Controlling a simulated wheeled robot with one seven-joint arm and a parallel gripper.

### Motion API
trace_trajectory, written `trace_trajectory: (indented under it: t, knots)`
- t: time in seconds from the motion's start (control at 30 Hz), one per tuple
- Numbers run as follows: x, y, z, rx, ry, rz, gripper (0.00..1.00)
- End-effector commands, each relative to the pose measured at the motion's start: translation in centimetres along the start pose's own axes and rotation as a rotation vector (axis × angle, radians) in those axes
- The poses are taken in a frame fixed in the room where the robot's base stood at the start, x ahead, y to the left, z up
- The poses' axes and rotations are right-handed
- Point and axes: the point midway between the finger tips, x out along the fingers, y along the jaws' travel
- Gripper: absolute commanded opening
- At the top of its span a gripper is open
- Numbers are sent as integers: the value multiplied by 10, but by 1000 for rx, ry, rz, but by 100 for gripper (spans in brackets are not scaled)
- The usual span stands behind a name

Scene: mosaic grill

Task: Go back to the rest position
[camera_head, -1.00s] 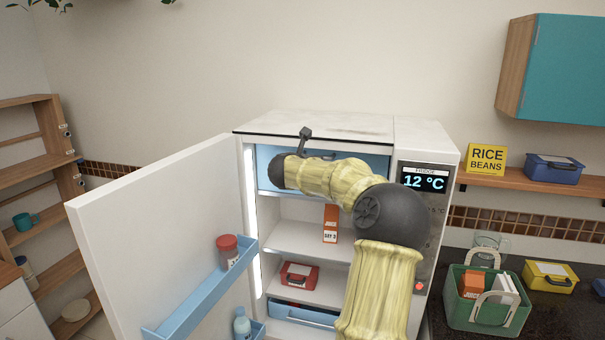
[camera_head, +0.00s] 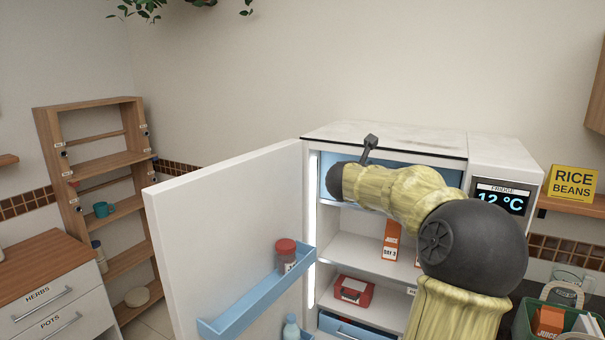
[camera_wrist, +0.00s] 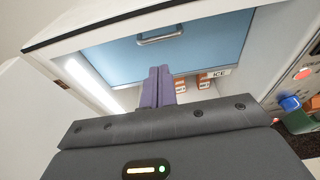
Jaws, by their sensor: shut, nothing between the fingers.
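My gripper (camera_wrist: 158,88) shows in the wrist view as two purple fingers pressed together, with nothing between them. It is in front of the open fridge (camera_head: 392,140), facing a blue panel (camera_wrist: 190,45) with a grey handle, above a shelf edge labelled ICE. The fingertips overlap the panel's lower edge in that view; I cannot tell whether they touch it. In the head view my arm reaches across the fridge opening and its fingers are hidden.
The fridge door (camera_head: 225,235) stands wide open on the left, with a red-capped jar (camera_head: 286,256) in its blue rack. Inside are an orange carton (camera_head: 391,240) and a red box (camera_head: 353,291). A wooden shelf (camera_head: 95,107) and drawers (camera_head: 50,293) stand further left.

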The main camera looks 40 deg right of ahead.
Motion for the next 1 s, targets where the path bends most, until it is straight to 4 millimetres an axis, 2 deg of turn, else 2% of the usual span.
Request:
trace_trajectory:
  t: [0.27,0.37,0.47,0.6,0.7,0.83,1.0]
  knots:
    - [-2,9,-3,-38,-3,20,0]
    - [-10,32,-12,-158,-13,73,0]
    - [-24,72,-31,-373,-35,170,0]
    - [-60,134,-71,-759,-93,346,0]
    - [-89,168,-103,-1034,-148,472,0]
    - [-132,201,-150,-1381,-237,637,0]
    - [-191,220,-212,-1813,-384,854,0]
